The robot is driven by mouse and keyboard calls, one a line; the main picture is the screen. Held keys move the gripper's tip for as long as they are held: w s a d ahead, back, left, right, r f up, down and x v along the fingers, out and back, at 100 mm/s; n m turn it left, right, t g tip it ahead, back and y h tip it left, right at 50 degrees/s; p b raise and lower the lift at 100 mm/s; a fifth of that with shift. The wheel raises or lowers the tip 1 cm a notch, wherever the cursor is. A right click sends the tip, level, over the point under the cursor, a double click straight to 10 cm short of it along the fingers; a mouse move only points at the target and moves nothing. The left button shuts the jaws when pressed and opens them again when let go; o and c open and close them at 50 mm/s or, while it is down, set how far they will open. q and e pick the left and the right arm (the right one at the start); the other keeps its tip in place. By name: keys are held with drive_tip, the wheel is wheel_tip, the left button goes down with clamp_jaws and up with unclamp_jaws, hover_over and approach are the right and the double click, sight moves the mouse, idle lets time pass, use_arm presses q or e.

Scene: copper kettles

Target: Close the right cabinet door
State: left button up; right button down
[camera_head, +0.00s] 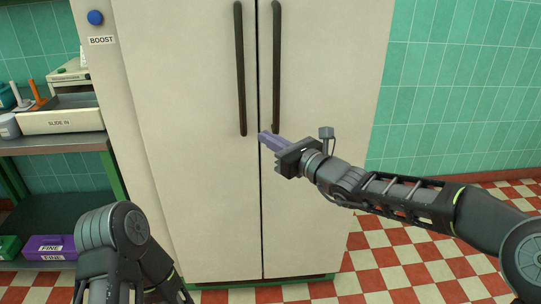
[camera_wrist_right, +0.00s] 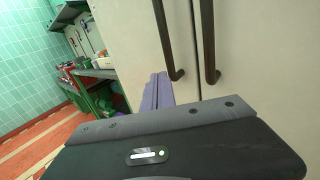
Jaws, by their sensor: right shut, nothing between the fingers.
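The white cabinet has a left door (camera_head: 190,130) and a right door (camera_head: 325,90), each with a long dark vertical handle. Both doors look shut or nearly so, with a thin dark gap between them. The right door's handle (camera_head: 276,65) and the left door's handle (camera_head: 240,70) also show in the right wrist view. My right gripper (camera_head: 265,138) is shut and empty, its purple fingers in front of the gap just below the handles. I cannot tell whether the fingertips touch a door. My left arm shows at the lower left, but its gripper is out of view.
A shelf unit (camera_head: 60,143) stands left of the cabinet, with a "SLIDE IN" tray (camera_head: 62,121) on top and a purple "FINE" box (camera_head: 48,247) below. The checkered floor (camera_head: 400,262) at right is clear.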

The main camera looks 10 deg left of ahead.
drive_tip(key=s, duration=0.2)
drive_tip(key=s+d, duration=0.1)
drive_tip(key=s, duration=0.1)
drive_tip(key=shift+s+b, duration=0.25)
drive_tip(key=shift+b, duration=0.05)
